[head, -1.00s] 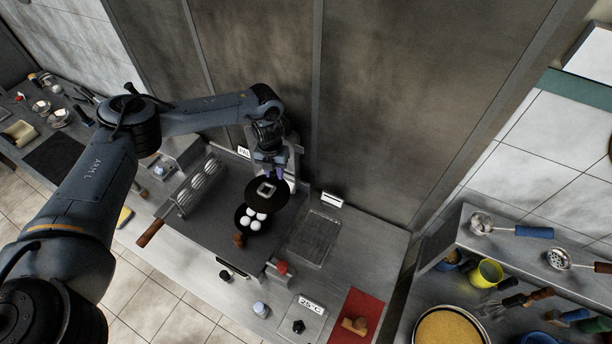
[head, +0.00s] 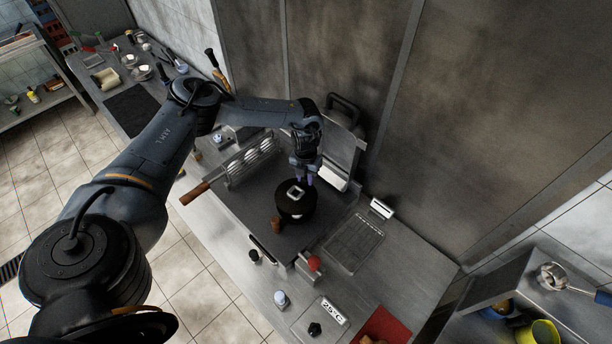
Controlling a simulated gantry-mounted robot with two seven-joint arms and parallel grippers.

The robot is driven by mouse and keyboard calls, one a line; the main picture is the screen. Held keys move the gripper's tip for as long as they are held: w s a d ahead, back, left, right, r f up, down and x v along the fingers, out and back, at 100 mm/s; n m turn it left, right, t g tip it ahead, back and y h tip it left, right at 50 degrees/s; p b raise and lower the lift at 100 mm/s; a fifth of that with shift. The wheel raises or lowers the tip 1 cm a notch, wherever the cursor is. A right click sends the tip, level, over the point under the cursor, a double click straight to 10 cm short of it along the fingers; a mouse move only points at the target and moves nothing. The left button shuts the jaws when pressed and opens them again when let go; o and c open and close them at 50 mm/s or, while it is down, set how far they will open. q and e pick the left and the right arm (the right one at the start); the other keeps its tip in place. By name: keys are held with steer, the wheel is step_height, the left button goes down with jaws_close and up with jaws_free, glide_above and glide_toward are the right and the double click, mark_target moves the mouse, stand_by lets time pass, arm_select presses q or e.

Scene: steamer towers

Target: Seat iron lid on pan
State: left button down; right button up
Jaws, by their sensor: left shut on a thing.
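My left gripper (head: 304,179) is shut on the black iron lid (head: 309,197) by its pale square handle and holds it from above. The lid is over the pan (head: 296,217) and hides most of it. A bit of white, from the round white items in the pan, shows at the lid's near edge. The pan's short wooden handle (head: 277,225) points toward the front left. Whether the lid touches the pan's rim all round cannot be told. My right gripper is not in view.
A row of white pieces in a rack (head: 252,160) with a wooden handle stands left of the pan. A wire-covered tray (head: 356,243) lies to the right. A red knob (head: 314,263) and a 25°C sign (head: 333,311) are in front. Dark counter around the pan is mostly clear.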

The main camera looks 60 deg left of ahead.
arm_select(q)
steer(key=shift+r+p, duration=0.1)
steer(key=shift+p, duration=0.2)
steer(key=shift+f+b, duration=0.75)
steer(key=shift+f, duration=0.45)
steer(key=shift+f+b, duration=0.3)
steer(key=shift+f, duration=0.35)
steer(key=shift+f, duration=0.4)
stand_by(0.6)
steer(key=shift+f+b, duration=0.4)
steer(key=shift+f, duration=0.05)
stand_by(0.5)
